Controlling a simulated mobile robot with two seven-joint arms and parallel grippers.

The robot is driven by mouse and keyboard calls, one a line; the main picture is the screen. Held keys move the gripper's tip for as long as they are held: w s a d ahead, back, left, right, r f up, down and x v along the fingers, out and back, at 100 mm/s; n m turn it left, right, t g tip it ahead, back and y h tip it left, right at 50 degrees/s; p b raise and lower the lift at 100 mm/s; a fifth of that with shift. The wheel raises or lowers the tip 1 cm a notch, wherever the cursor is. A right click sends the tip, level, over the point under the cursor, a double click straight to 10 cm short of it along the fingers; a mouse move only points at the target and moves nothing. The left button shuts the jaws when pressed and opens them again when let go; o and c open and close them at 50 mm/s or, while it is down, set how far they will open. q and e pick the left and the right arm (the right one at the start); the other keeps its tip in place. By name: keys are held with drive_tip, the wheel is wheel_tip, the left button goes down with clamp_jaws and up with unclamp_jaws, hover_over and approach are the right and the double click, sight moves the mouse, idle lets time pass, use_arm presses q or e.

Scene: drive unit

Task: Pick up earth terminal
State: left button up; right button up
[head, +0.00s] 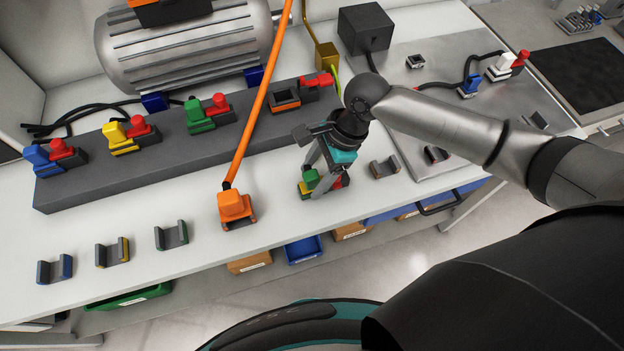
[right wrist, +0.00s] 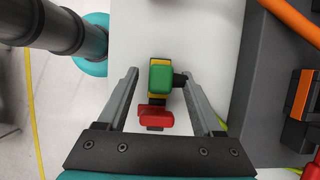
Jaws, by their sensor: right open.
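The earth terminal, a small block with a green top (head: 309,179) on a yellow body and a red lever, sits near the front edge of the white bench. It also shows in the right wrist view (right wrist: 161,80), with the red lever toward the gripper's palm. My right gripper (head: 322,172) is open over it, pointing down. In the right wrist view the terminal lies between the two spread fingers, with a visible gap on the left and a dark stub near the right finger. Finger height around it is hard to tell. My left gripper is not in view.
A dark rail (head: 75,185) with blue, yellow and green terminals runs behind. An orange terminal (head: 236,207) with its cable stands to the left. Empty holders (head: 172,236) line the front edge. A grey motor (head: 185,45) is at the back, a metal plate (head: 430,110) at right.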

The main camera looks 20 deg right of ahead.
drive_tip(key=shift+a+f, duration=0.1)
drive_tip(key=shift+f, duration=0.1)
clamp_jaws()
idle(0.4)
idle(0.3)
